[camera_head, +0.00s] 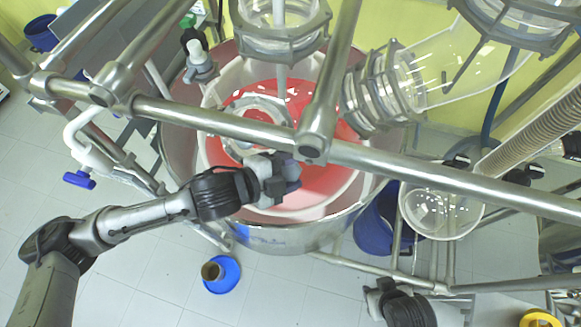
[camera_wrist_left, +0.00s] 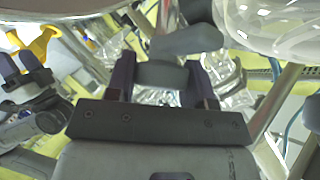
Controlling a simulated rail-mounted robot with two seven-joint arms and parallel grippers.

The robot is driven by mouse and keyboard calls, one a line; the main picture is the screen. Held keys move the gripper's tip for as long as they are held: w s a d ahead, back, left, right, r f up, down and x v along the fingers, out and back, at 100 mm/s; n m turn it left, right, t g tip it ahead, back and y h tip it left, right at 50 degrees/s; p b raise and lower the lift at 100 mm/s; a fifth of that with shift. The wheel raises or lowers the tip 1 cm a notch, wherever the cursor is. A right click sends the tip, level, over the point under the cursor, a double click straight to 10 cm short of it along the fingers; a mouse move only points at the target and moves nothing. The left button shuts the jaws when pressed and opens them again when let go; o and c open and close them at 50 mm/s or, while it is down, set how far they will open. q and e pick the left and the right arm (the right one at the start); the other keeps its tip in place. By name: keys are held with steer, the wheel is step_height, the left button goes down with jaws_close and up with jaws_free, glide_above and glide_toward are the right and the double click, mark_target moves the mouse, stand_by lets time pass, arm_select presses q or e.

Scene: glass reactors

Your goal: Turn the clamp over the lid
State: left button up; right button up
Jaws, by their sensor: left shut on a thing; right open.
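My left gripper (camera_head: 285,178) is over the front of the large glass reactor (camera_head: 275,238), which holds red liquid. In the left wrist view, its two dark fingers (camera_wrist_left: 160,82) are shut on a grey piece (camera_wrist_left: 162,72), which looks like the clamp's handle. In the head view, the gripper hides most of the clamp. My right gripper (camera_head: 376,296) is low in the head view, away from the reactor, open and empty.
A metal rail (camera_head: 420,165) crosses above the reactor, close to my left gripper. Glass fittings with grey collars (camera_head: 380,92) stand at upper right. A clear round flask (camera_head: 440,212) hangs right. A blue funnel-like item (camera_head: 222,274) lies on the floor.

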arm_select(q)
steer(key=shift+m+g, duration=0.7)
steer(key=shift+m, duration=0.3)
steer(key=o, duration=0.9)
steer(key=shift+s+a+r+y+b, duration=0.2)
steer(key=shift+s+a+y+b, duration=0.1)
steer(key=shift+a, duration=0.15)
steer(key=b+v, duration=0.3)
steer(key=v, duration=0.9)
steer(key=shift+a+r, duration=0.2)
steer(key=shift+a, duration=0.1)
